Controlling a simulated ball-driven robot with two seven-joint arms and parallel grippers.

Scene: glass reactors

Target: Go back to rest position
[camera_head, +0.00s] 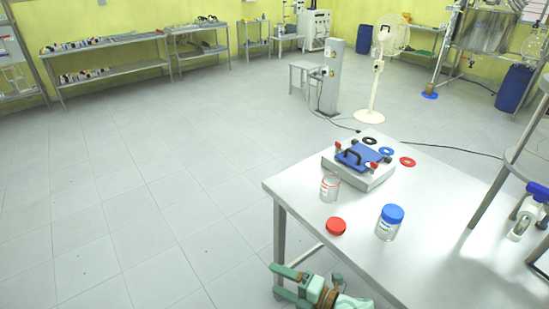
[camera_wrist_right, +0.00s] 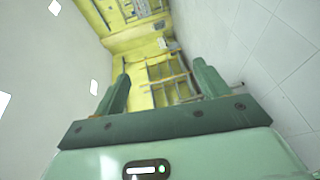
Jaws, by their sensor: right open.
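My right gripper (camera_head: 283,281) is low at the bottom of the head view, beside the near left edge of the steel table (camera_head: 455,255). It points left, and its two green fingers are apart with nothing between them. In the right wrist view the gripper (camera_wrist_right: 162,90) is open and empty, facing the yellow wall (camera_wrist_right: 160,72) far off. My left gripper is not in the head view.
On the table are a grey device with a blue plate (camera_head: 358,157), an open glass jar (camera_head: 329,188), a red lid (camera_head: 336,226) and a blue-capped jar (camera_head: 389,222). A white fan (camera_head: 377,65) stands behind. The floor (camera_head: 130,190) at left is clear.

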